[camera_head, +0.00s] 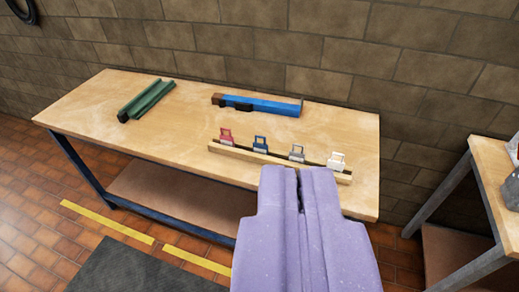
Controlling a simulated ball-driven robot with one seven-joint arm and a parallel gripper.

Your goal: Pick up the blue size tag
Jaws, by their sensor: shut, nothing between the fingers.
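The blue size tag (260,143) stands upright in a wooden rail (240,154) near the front edge of the workbench. It is between a red tag (226,136) on its left and a grey tag (297,153); a white tag (337,161) is at the rail's right end. My gripper (300,172) is purple, shut and empty. In the picture its tips lie below and to the right of the blue tag, apart from it.
The wooden workbench (180,118) stands against a block wall. A blue bar-shaped tool (268,106) and a green channel-shaped piece (148,100) lie behind the rail. Another bench (490,165) is at right. A dark mat (135,270) and yellow strips (108,221) are on the floor.

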